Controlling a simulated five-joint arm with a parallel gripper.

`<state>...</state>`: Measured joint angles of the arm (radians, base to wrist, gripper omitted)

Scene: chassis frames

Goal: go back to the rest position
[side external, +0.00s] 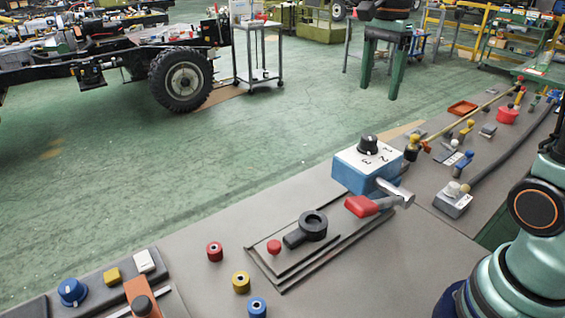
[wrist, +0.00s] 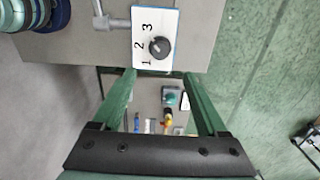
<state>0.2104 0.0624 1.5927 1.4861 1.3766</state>
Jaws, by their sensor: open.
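My gripper (wrist: 160,74) shows in the wrist view with its two green fingers spread apart and nothing between the tips. A blue box (side external: 352,178) with a white top and a black knob (side external: 368,145) stands on the grey bench. In the wrist view the white numbered top (wrist: 143,26) and the knob (wrist: 159,46) lie just beyond my fingertips. I see no contact, but the height gap is unclear.
A black ring-shaped part (side external: 313,225) lies on a grey plate. Red (side external: 215,252), yellow (side external: 241,283) and blue (side external: 257,307) knobs stand nearby. Green floor (side external: 270,140) is open beyond the bench.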

